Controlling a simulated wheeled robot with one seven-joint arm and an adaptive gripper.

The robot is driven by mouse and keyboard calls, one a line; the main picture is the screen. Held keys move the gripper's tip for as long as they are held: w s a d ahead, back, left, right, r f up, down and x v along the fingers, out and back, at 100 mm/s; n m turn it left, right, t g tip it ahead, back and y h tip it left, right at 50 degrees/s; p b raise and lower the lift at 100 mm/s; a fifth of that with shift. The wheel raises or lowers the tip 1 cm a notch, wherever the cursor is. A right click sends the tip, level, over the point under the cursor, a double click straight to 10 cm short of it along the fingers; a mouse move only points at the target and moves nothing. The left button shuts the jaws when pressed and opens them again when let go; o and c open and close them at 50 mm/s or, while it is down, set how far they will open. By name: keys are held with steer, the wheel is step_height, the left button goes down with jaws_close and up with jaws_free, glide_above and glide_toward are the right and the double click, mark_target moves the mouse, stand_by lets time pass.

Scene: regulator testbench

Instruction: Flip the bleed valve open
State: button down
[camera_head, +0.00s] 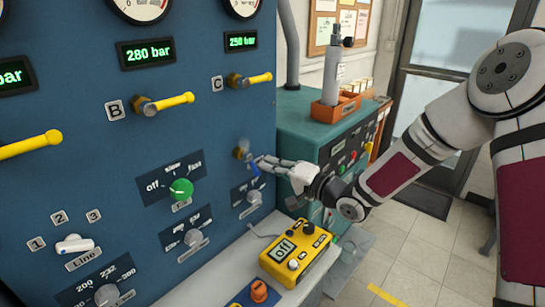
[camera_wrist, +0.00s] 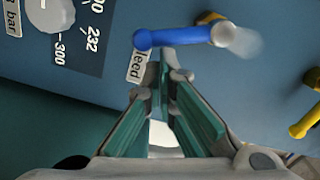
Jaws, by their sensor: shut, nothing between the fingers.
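The bleed valve has a blue lever (camera_wrist: 178,37) on a pale round hub (camera_wrist: 224,35), with a brass fitting behind it. A label reading "leed", its first letter hidden, is beside the lever (camera_wrist: 137,66). A pale blur (camera_wrist: 246,43) spreads from the hub. In the head view the blue lever (camera_head: 254,169) points down from the brass fitting (camera_head: 240,153), partly hidden by my fingers. My gripper (camera_head: 260,161) is shut and empty, reaching in from the right. In the wrist view its fingertips (camera_wrist: 161,77) are close to the lever's free end; I cannot tell if they touch.
The blue panel (camera_head: 215,120) carries yellow-handled valves B (camera_head: 170,102) and C (camera_head: 255,80), and a green selector knob (camera_head: 181,189). A yellow box reading "off" (camera_head: 295,252) stands on the bench below. A teal cabinet (camera_head: 300,115) with a grey cylinder (camera_head: 333,75) is behind my gripper.

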steer(key=shift+s+a+f+m+p, duration=0.2)
steer(key=shift+s+a+f+m, duration=0.2)
steer(key=shift+m, duration=0.65)
steer(key=shift+s+a+f+m+p, duration=0.25)
steer(key=shift+f+m, duration=0.2)
steer(key=shift+m, duration=0.6)
steer(key=shift+d, duration=0.1)
